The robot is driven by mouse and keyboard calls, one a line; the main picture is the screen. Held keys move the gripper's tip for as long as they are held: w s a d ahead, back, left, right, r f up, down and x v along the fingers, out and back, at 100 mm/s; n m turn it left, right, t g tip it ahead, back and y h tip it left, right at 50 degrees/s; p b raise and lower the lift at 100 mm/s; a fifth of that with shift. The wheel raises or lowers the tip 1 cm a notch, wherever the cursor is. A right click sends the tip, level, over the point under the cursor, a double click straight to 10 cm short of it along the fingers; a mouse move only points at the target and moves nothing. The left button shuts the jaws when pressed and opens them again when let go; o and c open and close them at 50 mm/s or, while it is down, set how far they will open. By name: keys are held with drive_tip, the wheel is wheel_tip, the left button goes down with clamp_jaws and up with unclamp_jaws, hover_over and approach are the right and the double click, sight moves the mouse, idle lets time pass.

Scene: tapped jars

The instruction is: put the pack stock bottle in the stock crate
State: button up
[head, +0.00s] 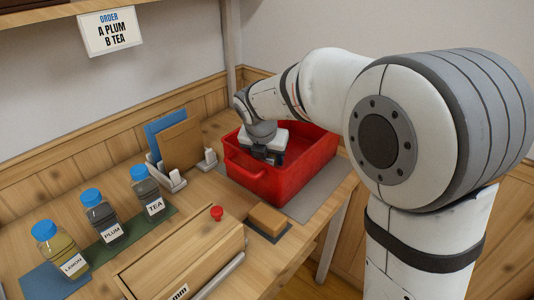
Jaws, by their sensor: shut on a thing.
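A red stock crate (317,178) with a handle on its near side stands at the back right of the bench, on a grey mat. My gripper (265,160) is over the crate's left part, pointing down, its fingers at about rim height. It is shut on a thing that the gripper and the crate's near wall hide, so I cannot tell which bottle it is. Three blue-capped bottles stand in a row at the left: lemon (72,265), plum (112,232) and tea (155,206). No bottle labelled as pack stock shows.
A wooden box (180,255) with a red knob (217,213) stands in front. A tan block (267,219) lies on a dark pad near the crate. A holder with blue and brown boards (181,142) stands left of the crate. An order card (112,32) reads A plum, B tea.

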drive_tip(key=o, duration=1.2)
drive_tip(key=shift+r, duration=0.6)
drive_tip(key=p+v, duration=0.2)
drive_tip(key=v, duration=1)
drive_tip(key=shift+s, duration=0.1)
